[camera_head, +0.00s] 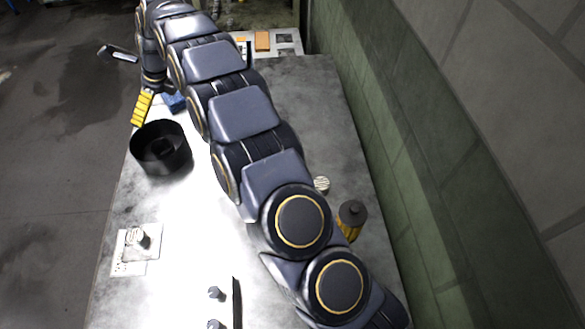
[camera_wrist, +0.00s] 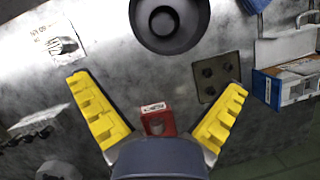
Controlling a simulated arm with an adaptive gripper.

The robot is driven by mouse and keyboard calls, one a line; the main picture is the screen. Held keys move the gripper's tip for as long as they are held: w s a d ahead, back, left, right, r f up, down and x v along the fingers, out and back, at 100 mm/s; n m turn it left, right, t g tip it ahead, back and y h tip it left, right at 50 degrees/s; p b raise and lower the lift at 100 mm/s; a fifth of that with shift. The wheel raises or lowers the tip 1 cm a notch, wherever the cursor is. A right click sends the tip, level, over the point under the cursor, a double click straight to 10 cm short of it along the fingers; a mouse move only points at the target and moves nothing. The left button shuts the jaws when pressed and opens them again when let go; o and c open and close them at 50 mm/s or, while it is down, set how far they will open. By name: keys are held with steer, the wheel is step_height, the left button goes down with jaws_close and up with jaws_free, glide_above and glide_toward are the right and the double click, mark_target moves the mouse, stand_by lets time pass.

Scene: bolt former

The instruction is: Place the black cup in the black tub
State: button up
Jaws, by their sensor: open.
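The black tub (camera_head: 148,165) stands on the left part of the table in the head view. A smaller dark round thing, seemingly the black cup (camera_head: 163,148), is inside it. In the wrist view the tub (camera_wrist: 203,18) is at the top, cut off by the edge, with the round cup (camera_wrist: 163,22) inside. My gripper (camera_wrist: 157,84) is open, its two yellow fingers wide apart, and nothing is held. The tub and cup lie beyond the fingertips, apart from them. In the head view one yellow finger shows just above and left of the tub.
A red labelled block (camera_wrist: 157,120) shows between the finger bases. A dark plate with holes (camera_wrist: 218,76) and a blue-and-white box (camera_wrist: 285,85) lie right. A white plate with a knob (camera_head: 137,240) is nearer on the table. A dark cylinder (camera_head: 351,213) stands near the green wall.

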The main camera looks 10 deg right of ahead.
steer(key=s+d+r+n+g+h, duration=0.1)
steer(key=s+d+r+n, duration=0.55)
steer(key=s+d, duration=0.35)
steer(key=s+d+r+n+g+h, duration=0.1)
steer(key=s+d+r+n, duration=0.5)
steer(key=d, duration=0.5)
steer(key=s+d+f+n, duration=0.1)
steer(key=s+d+n, duration=0.2)
steer(key=s, duration=0.4)
steer(key=s+d+f+n+g+h, duration=0.1)
steer(key=s+d+n, duration=0.2)
steer(key=s+d, duration=0.2)
steer(key=s+d+n+h, duration=0.1)
steer(key=s+d+n, duration=0.3)
steer(key=s, duration=0.7)
steer(key=shift+d+f, duration=0.25)
steer(key=shift+f, duration=0.15)
